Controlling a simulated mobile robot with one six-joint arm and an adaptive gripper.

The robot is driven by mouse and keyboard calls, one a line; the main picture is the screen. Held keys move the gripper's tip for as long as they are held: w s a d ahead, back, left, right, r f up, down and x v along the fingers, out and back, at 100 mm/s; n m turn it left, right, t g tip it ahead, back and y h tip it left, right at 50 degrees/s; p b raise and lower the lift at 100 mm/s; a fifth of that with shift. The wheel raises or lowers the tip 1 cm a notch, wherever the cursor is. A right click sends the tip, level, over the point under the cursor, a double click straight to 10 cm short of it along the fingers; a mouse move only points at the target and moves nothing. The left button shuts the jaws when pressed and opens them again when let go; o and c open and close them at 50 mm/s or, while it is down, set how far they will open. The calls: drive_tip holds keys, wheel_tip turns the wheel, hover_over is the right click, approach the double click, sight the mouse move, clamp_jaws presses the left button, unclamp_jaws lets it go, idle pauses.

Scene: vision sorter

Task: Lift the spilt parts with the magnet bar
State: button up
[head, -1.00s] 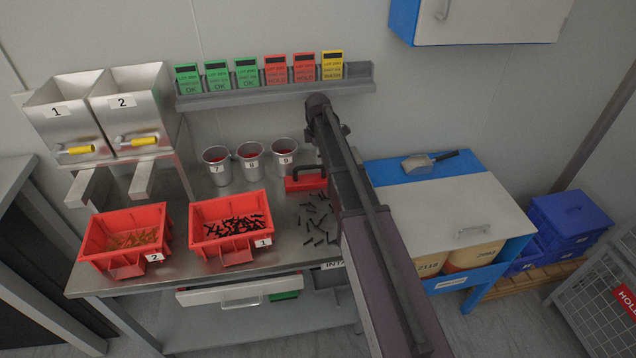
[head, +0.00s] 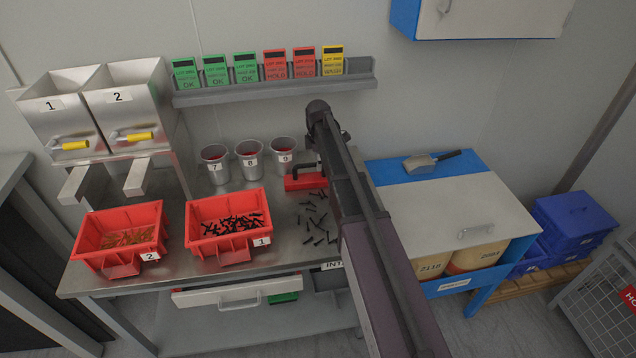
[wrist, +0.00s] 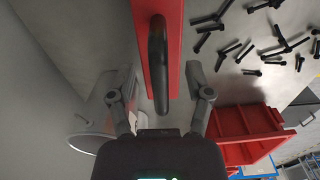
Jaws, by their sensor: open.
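The magnet bar (head: 303,183) is a red block with a black handle, standing on the steel bench right of the cups. In the wrist view its red body (wrist: 176,20) is at the top, and its black handle (wrist: 158,60) lies between the fingers of my gripper (wrist: 158,85). The gripper is open, with a gap on both sides of the handle. In the head view my arm largely hides the gripper. The spilt parts (head: 314,222) are several black pins scattered on the bench just in front of the bar; my arm may hide some.
Three metal cups (head: 250,160) stand close left of the bar. A red bin of black pins (head: 205,245) and a red bin of brass-coloured parts (head: 88,258) stand at the bench front. A blue-framed cabinet (head: 450,215) with a scoop on top stands right.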

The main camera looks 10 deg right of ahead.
drive_tip(key=shift+f+b, duration=0.6)
drive_tip(key=shift+f, duration=0.25)
clamp_jaws()
